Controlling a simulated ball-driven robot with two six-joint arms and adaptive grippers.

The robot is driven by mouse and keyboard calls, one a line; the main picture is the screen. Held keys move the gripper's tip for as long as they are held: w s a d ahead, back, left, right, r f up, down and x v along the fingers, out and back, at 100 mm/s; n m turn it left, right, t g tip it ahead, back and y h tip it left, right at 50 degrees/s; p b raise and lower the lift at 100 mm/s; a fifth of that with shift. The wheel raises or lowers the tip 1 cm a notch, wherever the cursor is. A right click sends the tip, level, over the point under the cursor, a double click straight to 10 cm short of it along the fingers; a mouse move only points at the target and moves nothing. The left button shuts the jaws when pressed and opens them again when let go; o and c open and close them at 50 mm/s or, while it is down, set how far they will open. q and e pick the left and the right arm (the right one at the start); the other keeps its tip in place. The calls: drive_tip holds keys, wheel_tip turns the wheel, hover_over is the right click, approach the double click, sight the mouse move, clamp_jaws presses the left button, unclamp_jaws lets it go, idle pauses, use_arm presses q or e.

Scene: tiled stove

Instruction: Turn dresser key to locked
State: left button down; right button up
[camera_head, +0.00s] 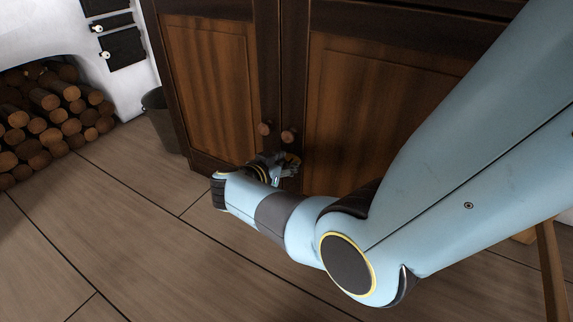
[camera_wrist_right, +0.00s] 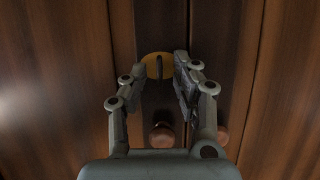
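The dresser (camera_head: 222,80) is dark wood with two closed doors. In the right wrist view, a round brass plate (camera_wrist_right: 149,69) sits on the dark door frame, with the narrow dark key (camera_wrist_right: 158,66) standing upright in it. My right gripper (camera_wrist_right: 161,68) has its two fingers apart, one on each side of the key, with a gap showing. Whether either finger touches the key cannot be told. In the head view, my right gripper (camera_head: 275,167) is at the doors' meeting edge, below the knobs, and mostly hides the lock. My left gripper is out of view.
Two round wooden knobs (camera_head: 264,128) (camera_head: 289,135) sit just above the gripper in the head view. A dark bucket (camera_head: 158,115) stands left of the dresser, near stacked logs (camera_head: 45,112) in the white stove (camera_head: 62,30). The tiled floor (camera_head: 150,230) in front is clear.

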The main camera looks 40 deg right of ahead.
idle(0.3)
clamp_jaws()
